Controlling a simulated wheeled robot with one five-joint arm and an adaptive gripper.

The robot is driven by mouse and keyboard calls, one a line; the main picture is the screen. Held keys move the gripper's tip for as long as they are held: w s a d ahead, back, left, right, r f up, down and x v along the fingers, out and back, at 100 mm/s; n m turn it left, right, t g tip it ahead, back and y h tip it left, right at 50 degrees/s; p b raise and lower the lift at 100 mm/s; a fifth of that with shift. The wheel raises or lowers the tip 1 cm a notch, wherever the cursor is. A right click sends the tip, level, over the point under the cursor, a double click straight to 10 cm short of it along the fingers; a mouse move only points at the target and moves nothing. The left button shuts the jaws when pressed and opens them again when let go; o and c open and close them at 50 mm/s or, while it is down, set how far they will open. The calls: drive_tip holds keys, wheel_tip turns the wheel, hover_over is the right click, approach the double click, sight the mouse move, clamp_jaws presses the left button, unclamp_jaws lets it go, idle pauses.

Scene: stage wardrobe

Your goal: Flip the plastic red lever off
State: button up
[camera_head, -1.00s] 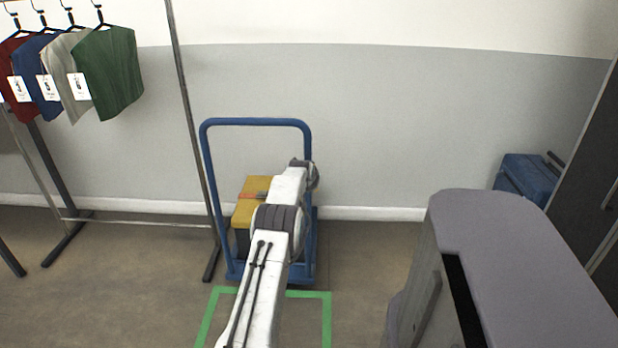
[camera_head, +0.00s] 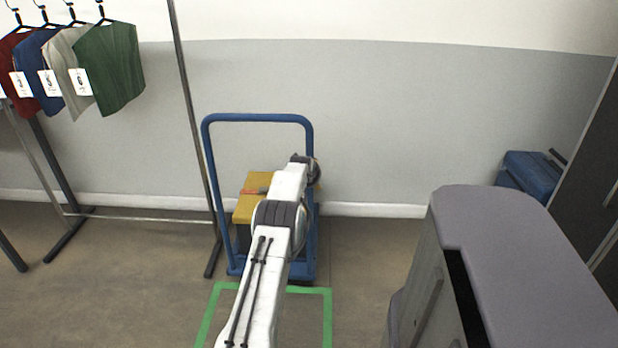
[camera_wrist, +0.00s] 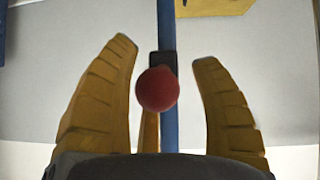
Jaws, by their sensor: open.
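A round red knob (camera_wrist: 158,89) shows in the wrist view, in front of a small black mount (camera_wrist: 163,60) on a blue upright bar (camera_wrist: 166,25). I take the knob to be the end of the red lever. My gripper (camera_wrist: 165,52) is open, with one yellow finger on each side of the knob. Gaps show between the knob and both fingers, so neither touches it. The lever's shaft is hidden behind the knob, and its position cannot be read. In the head view my arm reaches to the blue trolley (camera_head: 258,118); the knob cannot be made out there.
A yellow box (camera_head: 247,208) sits on the trolley, left of my arm. A clothes rail (camera_head: 183,80) with several garments stands at left. A grey-topped cabinet (camera_head: 520,250) stands close at right, and a blue case (camera_head: 528,175) lies behind it. Green tape (camera_head: 329,315) marks the floor.

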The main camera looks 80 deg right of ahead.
drive_tip(key=v, duration=1.2)
idle(0.6)
drive_tip(key=shift+w, duration=0.15)
idle(0.6)
